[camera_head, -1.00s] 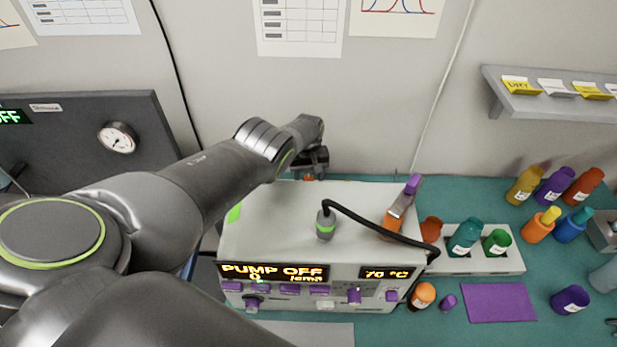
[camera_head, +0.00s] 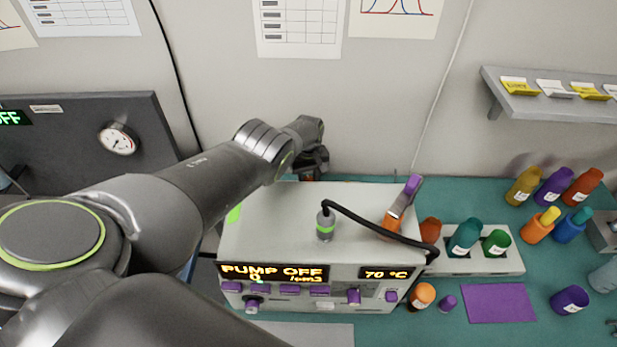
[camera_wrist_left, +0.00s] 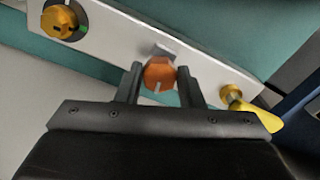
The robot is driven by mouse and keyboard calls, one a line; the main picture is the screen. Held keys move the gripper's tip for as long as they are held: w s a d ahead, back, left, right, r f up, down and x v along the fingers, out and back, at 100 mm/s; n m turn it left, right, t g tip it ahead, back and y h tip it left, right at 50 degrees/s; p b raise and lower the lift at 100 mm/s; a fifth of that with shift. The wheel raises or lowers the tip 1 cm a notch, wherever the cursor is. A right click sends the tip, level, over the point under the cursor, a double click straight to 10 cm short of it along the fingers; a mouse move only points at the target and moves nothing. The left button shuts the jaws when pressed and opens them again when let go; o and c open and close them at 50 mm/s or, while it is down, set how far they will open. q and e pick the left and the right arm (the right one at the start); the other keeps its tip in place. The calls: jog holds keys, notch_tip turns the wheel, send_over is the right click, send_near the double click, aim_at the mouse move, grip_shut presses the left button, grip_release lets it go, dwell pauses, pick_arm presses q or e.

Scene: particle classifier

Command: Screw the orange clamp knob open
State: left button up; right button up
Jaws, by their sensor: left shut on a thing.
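The orange clamp knob (camera_wrist_left: 159,76) shows in the left wrist view, with a small light mark on its face. My left gripper (camera_wrist_left: 160,86) has one finger on each side of the knob and is shut on it. In the head view my left arm reaches over the back of the white machine (camera_head: 285,215). There the left gripper (camera_head: 311,166) is behind the machine's top edge, and the knob is mostly hidden. My right gripper is not in view.
In the left wrist view a yellow-orange knob (camera_wrist_left: 62,22) sits at upper left and a yellow handle (camera_wrist_left: 250,108) at right. In the head view a probe with a black cable (camera_head: 326,225) stands on the machine, near an orange and purple part (camera_head: 401,202). Bottles stand at right.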

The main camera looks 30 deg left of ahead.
pick_arm(q)
jog(key=n, duration=0.7)
jog(key=shift+w, duration=0.1)
jog(key=n, duration=0.7)
jog(key=shift+n, duration=0.3)
jog(key=n, duration=0.6)
jog(key=shift+w+b, duration=0.1)
jog(key=shift+b, duration=0.25)
jog(key=n, duration=0.5)
jog(key=shift+a+n, duration=0.1)
jog(key=shift+n, duration=0.3)
jog(key=o, duration=1)
jog(key=shift+a, duration=0.1)
